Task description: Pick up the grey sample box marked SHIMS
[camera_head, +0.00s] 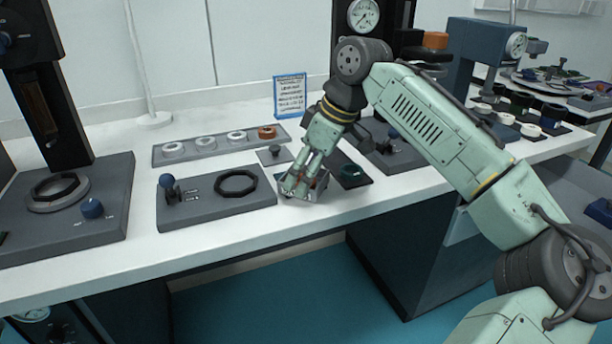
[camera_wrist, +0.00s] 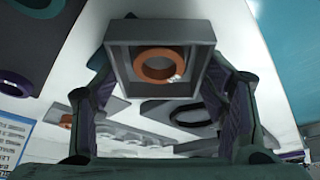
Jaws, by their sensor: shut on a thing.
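A grey open-topped sample box (camera_wrist: 160,31) with an orange-brown ring (camera_wrist: 158,64) inside sits between the fingers of my gripper (camera_wrist: 168,84) in the wrist view. The fingers are shut on its sides. No SHIMS marking is readable on it. In the head view my gripper (camera_head: 303,186) points down at the front of the white table, and the box there is mostly hidden by the fingers. I cannot tell whether it touches the tabletop.
A grey plate with a black ring (camera_head: 236,182) and a blue-knobbed post is just left of my gripper. A dark pad with a green round part (camera_head: 351,171) is close on the right. A tray of rings (camera_head: 220,144) and a framed sign (camera_head: 290,96) stand behind.

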